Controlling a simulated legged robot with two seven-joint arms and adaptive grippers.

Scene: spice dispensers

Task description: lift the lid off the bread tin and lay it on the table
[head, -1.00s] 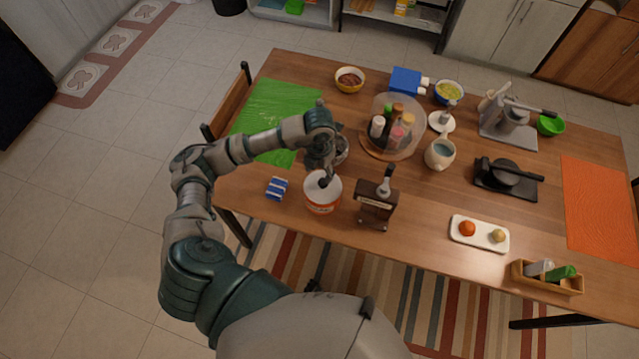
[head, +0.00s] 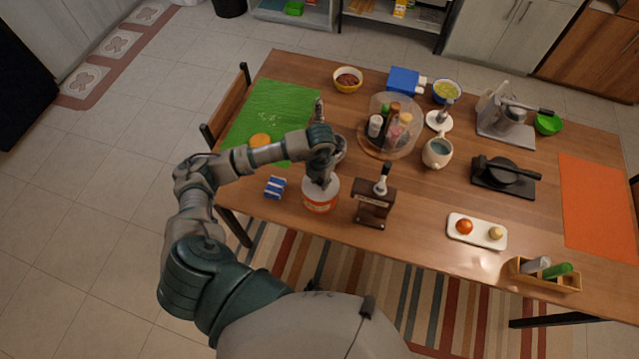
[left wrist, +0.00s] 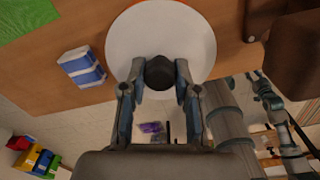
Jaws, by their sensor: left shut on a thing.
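The bread tin (head: 318,206), white with an orange label, stands near the table's front edge, left of the middle. Its round white lid (left wrist: 203,35) fills the top middle of the left wrist view, with a dark knob (left wrist: 160,72) near its lower edge. The lid appears to sit on the tin; any gap under it cannot be made out. My left gripper (head: 321,182) is over the tin, and in the left wrist view (left wrist: 160,80) its two fingers are shut on the knob from both sides. My right gripper is not in view.
A blue-and-white packet (head: 275,187) lies left of the tin. A dark brown dispenser (head: 373,210) stands close on its right. A clear-covered carousel of bottles (head: 390,125) is behind. A green mat (head: 285,100) lies back left. Bare table shows right of the dispenser.

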